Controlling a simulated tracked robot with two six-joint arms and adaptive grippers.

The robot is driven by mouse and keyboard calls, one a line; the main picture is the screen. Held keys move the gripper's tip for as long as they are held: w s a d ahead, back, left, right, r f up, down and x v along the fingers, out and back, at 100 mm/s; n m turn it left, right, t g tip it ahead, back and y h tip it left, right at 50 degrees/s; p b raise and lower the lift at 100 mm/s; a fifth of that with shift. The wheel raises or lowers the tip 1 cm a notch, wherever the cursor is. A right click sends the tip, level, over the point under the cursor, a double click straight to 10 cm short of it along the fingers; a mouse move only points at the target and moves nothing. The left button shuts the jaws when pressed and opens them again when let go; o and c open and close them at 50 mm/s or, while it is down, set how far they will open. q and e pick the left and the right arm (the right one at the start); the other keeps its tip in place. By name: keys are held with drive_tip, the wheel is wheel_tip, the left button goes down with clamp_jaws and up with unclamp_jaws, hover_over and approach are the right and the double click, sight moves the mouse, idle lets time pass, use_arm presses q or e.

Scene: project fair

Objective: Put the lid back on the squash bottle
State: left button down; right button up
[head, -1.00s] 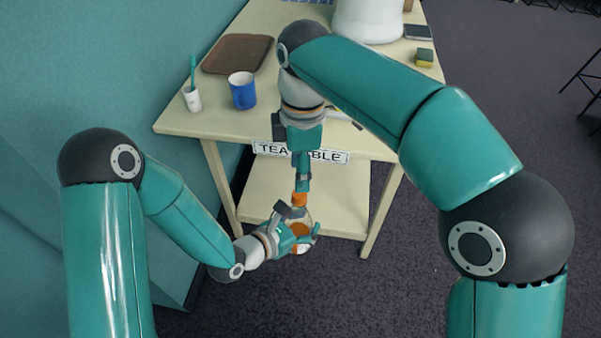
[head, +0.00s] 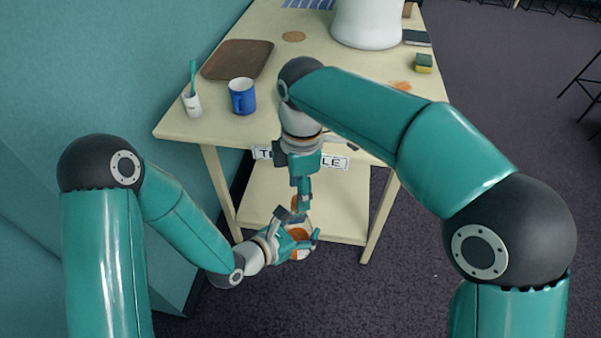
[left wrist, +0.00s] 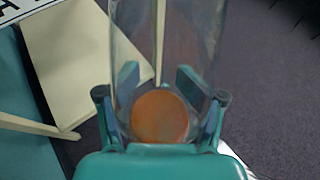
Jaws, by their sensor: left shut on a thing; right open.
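The squash bottle (head: 299,255) is clear with a round orange patch (left wrist: 160,116) on its side. My left gripper (head: 303,238) is shut on the bottle's body and holds it in front of the table, above the lower shelf's front edge. In the left wrist view its two fingers (left wrist: 161,88) flank the bottle. My right gripper (head: 300,203) is open, pointing down at the bottle's top. A small bit of the orange lid (head: 294,204) shows by its fingertips, at the bottle's mouth. How the lid sits there is too small to tell.
The table (head: 212,127) holds a brown tray (head: 237,59), a blue mug (head: 242,96), a white cup with a toothbrush (head: 192,104), a sponge (head: 423,63) and a big white vessel (head: 366,22). A sign (head: 333,162) hangs on its front edge. A teal wall stands left.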

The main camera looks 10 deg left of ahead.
drive_tip(key=shift+f, duration=1.1)
clamp_jaws()
drive_tip(key=shift+o, duration=0.4)
unclamp_jaws()
drive_tip(key=shift+r, duration=2.3)
drive_tip(key=shift+o, duration=0.2)
